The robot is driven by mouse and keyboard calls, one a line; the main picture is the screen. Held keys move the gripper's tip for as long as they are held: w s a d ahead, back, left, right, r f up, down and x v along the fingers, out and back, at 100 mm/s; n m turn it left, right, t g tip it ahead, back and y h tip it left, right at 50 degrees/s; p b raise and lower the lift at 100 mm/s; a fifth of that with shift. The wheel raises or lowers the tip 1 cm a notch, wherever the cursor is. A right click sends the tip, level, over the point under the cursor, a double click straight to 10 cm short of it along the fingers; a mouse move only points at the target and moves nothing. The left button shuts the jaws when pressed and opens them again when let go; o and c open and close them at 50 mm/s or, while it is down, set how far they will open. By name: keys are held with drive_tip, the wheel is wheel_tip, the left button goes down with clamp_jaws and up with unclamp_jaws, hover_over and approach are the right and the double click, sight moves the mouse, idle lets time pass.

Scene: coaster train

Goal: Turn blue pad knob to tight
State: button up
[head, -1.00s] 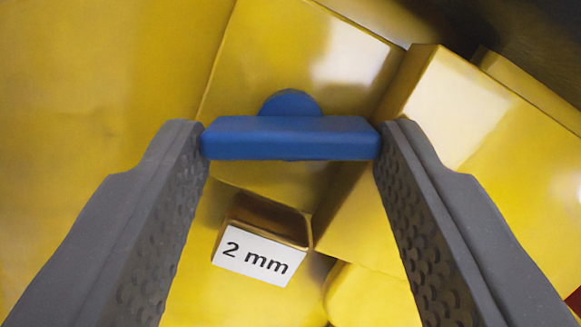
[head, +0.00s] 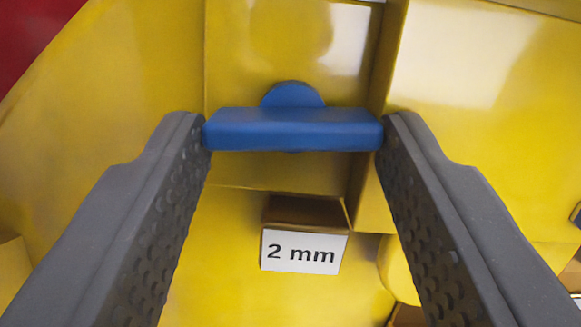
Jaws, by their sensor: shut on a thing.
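The blue pad knob (head: 293,130) is a flat bar with a round hub behind its middle, set against a yellow housing (head: 290,40). In the head view it lies level across the upper middle. My gripper (head: 293,132) is shut on the knob, with one dark grey finger at each end of the bar. The fingertips touch the bar's two ends. Any tight mark is not visible in this view.
A small block with a white "2 mm" label (head: 304,252) sits below the knob. Yellow walls and a raised yellow block (head: 480,110) stand close on the right. A red surface (head: 30,35) shows at the top left.

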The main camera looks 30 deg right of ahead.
drive_tip(key=shift+o, duration=0.2)
drive_tip(key=shift+w+f, duration=0.1)
drive_tip(key=shift+f, duration=0.15)
drive_tip(key=o, duration=0.7)
drive_tip(key=shift+r, duration=0.15)
drive_tip(key=shift+n, duration=0.3)
